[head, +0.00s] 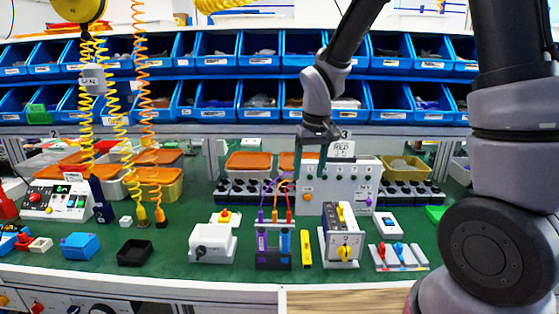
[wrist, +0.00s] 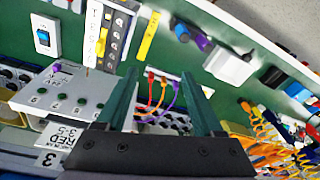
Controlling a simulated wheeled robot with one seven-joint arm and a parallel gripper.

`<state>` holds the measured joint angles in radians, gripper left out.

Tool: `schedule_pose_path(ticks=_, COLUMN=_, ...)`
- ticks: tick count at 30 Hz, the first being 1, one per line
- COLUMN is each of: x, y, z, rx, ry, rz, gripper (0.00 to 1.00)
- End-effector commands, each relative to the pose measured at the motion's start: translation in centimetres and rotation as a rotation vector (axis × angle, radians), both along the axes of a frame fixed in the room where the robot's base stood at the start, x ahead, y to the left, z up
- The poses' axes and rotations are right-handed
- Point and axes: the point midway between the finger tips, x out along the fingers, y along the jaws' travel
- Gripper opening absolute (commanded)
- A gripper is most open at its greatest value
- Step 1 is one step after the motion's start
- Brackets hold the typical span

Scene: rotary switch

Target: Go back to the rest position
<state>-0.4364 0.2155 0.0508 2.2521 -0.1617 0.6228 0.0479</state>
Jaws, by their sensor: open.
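My gripper (head: 310,172) hangs pointing down in front of the white control panel (head: 368,180). Its two green fingers are apart with nothing between them. In the wrist view my gripper (wrist: 154,48) also shows its fingers spread and empty. A white box with a yellow rotary knob (head: 344,253) stands on the green bench below and right of my gripper, not touched by it. It also shows in the wrist view as the box with yellow parts (wrist: 103,38). Another white box with a dark knob (head: 212,243) stands to the left.
Blue bins (head: 217,50) fill two shelf rows behind my arm. A holder with cables (head: 273,245) and a switch stand (head: 398,257) flank the yellow-knob box. Coiled yellow cords (head: 117,120) hang at left. Some green bench surface (head: 165,258) is bare.

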Motion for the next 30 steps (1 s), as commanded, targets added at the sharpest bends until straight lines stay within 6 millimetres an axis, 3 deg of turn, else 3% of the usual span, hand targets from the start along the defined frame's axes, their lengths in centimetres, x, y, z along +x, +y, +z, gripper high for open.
schedule_pose_path(ticks=1, x=0.0, y=-1.6, z=2.6, rx=0.024, ry=-0.033, rz=-0.050, gripper=0.69)
schedule_pose_path(ticks=6, x=-1.5, y=-6.3, z=9.1, rx=0.092, ry=-0.113, rz=-0.202, gripper=0.69)
schedule_pose_path(ticks=15, x=-7.2, y=-13.3, z=17.9, rx=0.221, ry=-0.268, rz=-0.442, gripper=0.69)
schedule_pose_path(ticks=22, x=-11.9, y=-16.0, z=21.2, rx=0.305, ry=-0.365, rz=-0.569, gripper=0.69)
schedule_pose_path(ticks=30, x=-13.6, y=-16.7, z=22.0, rx=0.334, ry=-0.399, rz=-0.609, gripper=0.69)
